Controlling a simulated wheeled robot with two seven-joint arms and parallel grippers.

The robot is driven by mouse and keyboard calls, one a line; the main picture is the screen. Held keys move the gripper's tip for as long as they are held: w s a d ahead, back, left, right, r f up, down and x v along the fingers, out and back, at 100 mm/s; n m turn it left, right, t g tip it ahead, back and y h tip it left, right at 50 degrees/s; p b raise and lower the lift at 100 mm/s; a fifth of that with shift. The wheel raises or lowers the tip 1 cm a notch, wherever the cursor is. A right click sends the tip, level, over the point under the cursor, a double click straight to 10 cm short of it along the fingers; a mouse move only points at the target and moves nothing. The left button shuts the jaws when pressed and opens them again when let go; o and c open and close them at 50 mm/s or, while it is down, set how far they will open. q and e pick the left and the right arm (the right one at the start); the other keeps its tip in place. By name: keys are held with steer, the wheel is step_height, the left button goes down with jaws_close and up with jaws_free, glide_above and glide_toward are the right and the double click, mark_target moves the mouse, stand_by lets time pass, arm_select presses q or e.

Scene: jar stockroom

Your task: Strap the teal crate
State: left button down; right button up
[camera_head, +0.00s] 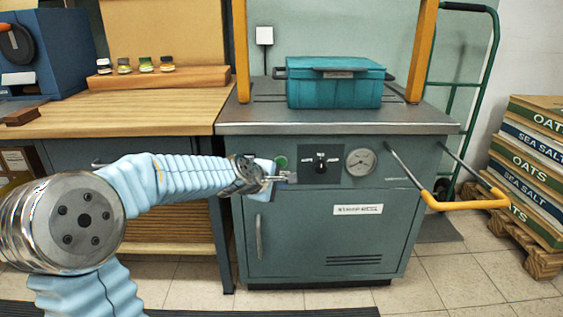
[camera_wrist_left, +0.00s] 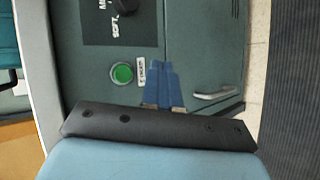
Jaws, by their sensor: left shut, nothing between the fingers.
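The teal crate (camera_head: 330,88), with a lid on it, sits on the metal top of the grey-green strapping machine (camera_head: 335,128), between two yellow uprights. No strap shows around it. The machine's front has a black dial (camera_head: 320,164), a round gauge (camera_head: 361,161) and a green button (camera_head: 281,161). My left gripper (camera_head: 284,177) is shut and empty in front of the panel, just below the green button. In the left wrist view its blue fingers (camera_wrist_left: 164,88) are together, beside the green button (camera_wrist_left: 122,73); whether they touch the panel I cannot tell. My right gripper is not in view.
A yellow-gripped handle (camera_head: 465,203) sticks out from the machine's right front. Stacked labelled cartons (camera_head: 530,150) stand on a pallet at right, near a green hand truck (camera_head: 490,60). A wooden bench (camera_head: 130,112) with several small jars is at left.

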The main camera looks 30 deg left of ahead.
arm_select(q)
steer(key=w+a+p, duration=0.4)
steer(key=w+p, duration=0.1)
steer(key=w, duration=0.1)
steer(key=shift+w, duration=0.2)
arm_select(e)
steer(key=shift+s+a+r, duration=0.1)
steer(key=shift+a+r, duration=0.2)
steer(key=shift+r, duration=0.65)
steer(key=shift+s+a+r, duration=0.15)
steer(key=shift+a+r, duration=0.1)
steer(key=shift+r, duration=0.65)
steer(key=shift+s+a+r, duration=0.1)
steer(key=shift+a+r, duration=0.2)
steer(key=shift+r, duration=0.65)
arm_select(q)
steer(key=shift+w, duration=0.1)
steer(key=shift+w+a, duration=0.2)
steer(key=shift+w, duration=0.05)
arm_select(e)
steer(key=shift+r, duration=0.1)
